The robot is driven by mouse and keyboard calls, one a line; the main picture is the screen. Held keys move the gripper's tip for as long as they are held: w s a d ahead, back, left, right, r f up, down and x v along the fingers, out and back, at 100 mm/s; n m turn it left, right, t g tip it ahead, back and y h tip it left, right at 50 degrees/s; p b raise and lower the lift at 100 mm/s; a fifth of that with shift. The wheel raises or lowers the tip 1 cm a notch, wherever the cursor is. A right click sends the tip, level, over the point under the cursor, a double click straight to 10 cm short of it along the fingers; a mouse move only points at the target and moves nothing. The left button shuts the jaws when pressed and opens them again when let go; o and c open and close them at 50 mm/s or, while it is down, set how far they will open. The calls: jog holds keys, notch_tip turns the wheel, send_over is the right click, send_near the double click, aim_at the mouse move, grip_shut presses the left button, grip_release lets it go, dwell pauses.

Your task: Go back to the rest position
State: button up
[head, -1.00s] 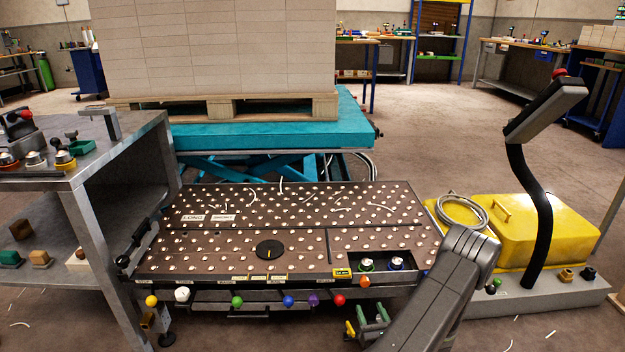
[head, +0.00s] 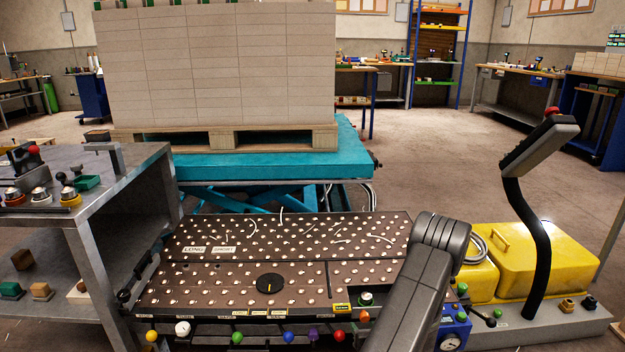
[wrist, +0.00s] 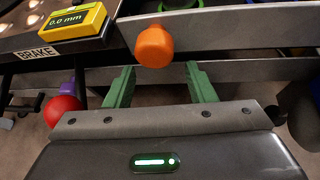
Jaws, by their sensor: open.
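My gripper (wrist: 160,85) shows in the wrist view with its two green fingers apart and nothing between them. An orange knob (wrist: 154,46) is just beyond the fingertips, and I cannot tell how large the gap is. In the head view my grey arm link rises at the lower right, in front of the right end of the perforated table (head: 215,300). The gripper itself does not show there.
A red ball knob (wrist: 62,110) and a yellow 0.0 mm display (wrist: 66,26) are close by. A steel bench (head: 120,185) stands left, a stacked pallet (head: 215,70) on a teal lift (head: 250,165) behind. A screen on a black post (head: 530,250) and a yellow case (head: 545,265) are right.

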jog(key=r+g+p, duration=0.1)
jog(key=g+p, duration=0.1)
jog(key=p, duration=0.2)
jog(key=shift+r+g, duration=0.1)
jog(key=shift+g, duration=0.2)
dwell(0.4)
